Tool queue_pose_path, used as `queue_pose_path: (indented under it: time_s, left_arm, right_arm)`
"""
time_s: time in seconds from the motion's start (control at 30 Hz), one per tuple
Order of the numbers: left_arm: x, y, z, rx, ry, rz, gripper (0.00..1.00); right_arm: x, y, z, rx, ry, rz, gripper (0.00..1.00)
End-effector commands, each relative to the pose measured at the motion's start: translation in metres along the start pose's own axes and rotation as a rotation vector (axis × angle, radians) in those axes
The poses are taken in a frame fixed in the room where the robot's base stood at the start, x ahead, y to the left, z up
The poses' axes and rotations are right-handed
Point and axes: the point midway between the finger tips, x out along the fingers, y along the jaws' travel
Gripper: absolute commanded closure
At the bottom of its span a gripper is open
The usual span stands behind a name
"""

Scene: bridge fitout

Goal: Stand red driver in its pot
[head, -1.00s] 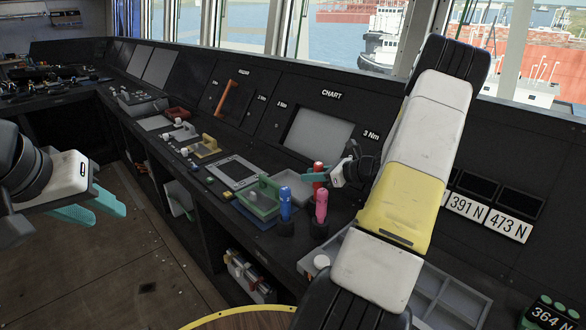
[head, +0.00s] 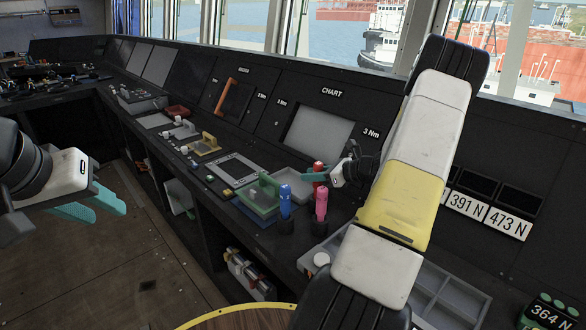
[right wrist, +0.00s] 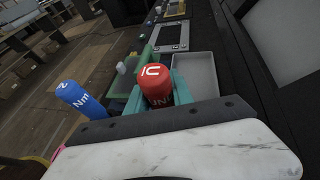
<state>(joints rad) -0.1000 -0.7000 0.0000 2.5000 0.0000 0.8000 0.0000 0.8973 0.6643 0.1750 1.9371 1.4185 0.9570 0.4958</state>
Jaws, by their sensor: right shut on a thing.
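The red driver (head: 319,167) stands roughly upright behind the blue driver (head: 285,201) and the pink driver (head: 321,203). My right gripper (head: 317,175) is shut on the red driver. In the right wrist view, the red driver's marked top (right wrist: 155,86) sits between the teal fingers (right wrist: 158,98), with the blue driver (right wrist: 80,98) to the left. The red driver's lower end and any pot under it are hidden. The blue and pink drivers stand in dark pots (head: 285,226). My left gripper (head: 97,205) is empty and open, over the floor at far left.
A divided grey tray (head: 440,290) lies at the front right. The sloped console panel with a screen (head: 318,133) rises behind.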

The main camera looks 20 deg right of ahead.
Motion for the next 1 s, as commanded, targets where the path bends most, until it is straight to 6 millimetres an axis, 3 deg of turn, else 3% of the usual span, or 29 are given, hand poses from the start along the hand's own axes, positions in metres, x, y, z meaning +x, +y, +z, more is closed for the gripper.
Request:
queue_pose_path:
  time_s: [0.9,0.93,1.0]
  left_arm:
    - [0.000,0.000,0.000,0.000,0.000,0.000,0.64]
    - [0.000,0.000,0.000,0.000,0.000,0.000,0.64]
    - [0.000,0.000,0.000,0.000,0.000,0.000,0.64]
  right_arm:
    - [0.007,0.000,-0.018,0.000,0.000,-0.001,1.00]
    - [0.007,0.000,-0.018,0.000,0.000,0.000,0.67]
    - [0.007,0.000,-0.018,0.000,0.000,0.000,0.53]
